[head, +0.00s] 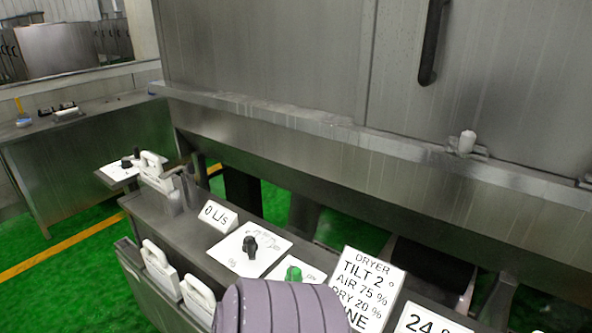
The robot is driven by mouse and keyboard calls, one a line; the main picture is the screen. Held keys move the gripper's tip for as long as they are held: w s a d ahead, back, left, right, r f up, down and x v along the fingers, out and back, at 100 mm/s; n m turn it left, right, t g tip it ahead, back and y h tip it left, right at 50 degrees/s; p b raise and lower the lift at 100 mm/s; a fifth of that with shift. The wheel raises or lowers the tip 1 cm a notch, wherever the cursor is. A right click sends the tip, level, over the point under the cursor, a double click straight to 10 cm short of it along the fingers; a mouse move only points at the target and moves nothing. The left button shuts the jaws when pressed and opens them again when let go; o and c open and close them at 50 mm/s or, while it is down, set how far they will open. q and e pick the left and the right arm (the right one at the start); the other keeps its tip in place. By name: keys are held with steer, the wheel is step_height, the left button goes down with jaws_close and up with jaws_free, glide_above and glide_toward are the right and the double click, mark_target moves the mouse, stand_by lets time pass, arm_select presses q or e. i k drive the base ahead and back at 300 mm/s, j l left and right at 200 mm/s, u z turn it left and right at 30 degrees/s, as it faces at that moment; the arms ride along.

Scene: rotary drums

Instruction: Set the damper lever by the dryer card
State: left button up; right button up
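The white dryer card (367,285) stands on the console at lower centre right. It reads DRYER, TILT 2 °, AIR 75 %; the two lines under that are partly covered at the left, showing "RY 20 %" and "INE". A white plate (232,253) with a % mark carries a black knob or short lever (250,246); its scale is too small to read. A second plate (313,275) carries a green knob (293,273), its lower part hidden by a purple-grey ribbed shape. I cannot tell which control is the damper lever. Neither gripper is in view.
A sign reading 0 L/s (217,216) and a partly cut-off 24 sign (428,322) stand on the console. White-handled items (160,268) hang at its front. A large steel machine (270,60) rises behind. A steel bench (90,150) stands left; green floor (60,290) lies clear.

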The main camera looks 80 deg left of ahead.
mark_target(250, 247)
steer(key=u, duration=2.95)
